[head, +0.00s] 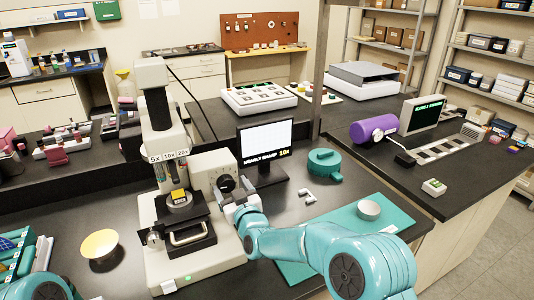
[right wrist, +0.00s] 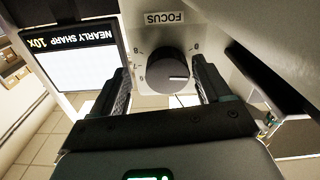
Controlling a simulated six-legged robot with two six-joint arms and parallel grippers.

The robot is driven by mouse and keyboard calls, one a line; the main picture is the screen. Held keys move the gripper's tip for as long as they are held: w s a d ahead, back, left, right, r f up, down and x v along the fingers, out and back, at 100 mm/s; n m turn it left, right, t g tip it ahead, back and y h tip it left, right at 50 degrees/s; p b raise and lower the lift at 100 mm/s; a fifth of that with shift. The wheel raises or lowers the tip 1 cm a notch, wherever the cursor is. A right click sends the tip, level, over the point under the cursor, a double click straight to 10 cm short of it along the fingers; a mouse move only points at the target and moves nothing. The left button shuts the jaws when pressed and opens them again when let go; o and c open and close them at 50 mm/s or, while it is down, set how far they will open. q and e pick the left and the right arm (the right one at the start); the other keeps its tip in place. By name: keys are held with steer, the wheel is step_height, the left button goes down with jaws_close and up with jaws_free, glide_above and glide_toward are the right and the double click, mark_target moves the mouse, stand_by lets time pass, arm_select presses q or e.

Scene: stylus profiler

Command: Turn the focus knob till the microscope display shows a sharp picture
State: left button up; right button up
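The microscope (head: 205,240) stands on the black bench. Its dark round focus knob (head: 226,184) faces my right gripper (head: 240,197). In the right wrist view the knob (right wrist: 169,70) sits under a "FOCUS" label, with a numbered dial around it and a white mark toward the right. My right gripper's fingers (right wrist: 160,92) are apart, one on each side of the knob; a gap shows on the left, and contact on the right is unclear. The display (head: 265,139) reads "NEARLY SHARP 10x" under a pale picture; it also shows in the right wrist view (right wrist: 70,60). My left gripper is out of view.
A teal lidded pot (head: 324,165) and small white pieces (head: 308,197) lie right of the display. A teal mat (head: 345,232) bears a metal bowl (head: 369,210). A purple cylinder (head: 374,129) lies farther right.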

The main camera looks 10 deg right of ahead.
steer(key=shift+s+a, duration=0.2)
steer(key=shift+a, duration=0.2)
steer(key=shift+s+f+b, duration=0.2)
steer(key=shift+b, duration=0.15)
steer(key=b+v, duration=0.3)
steer(key=v, duration=0.5)
steer(key=shift+r+b, duration=0.3)
steer(key=shift+r, duration=0.1)
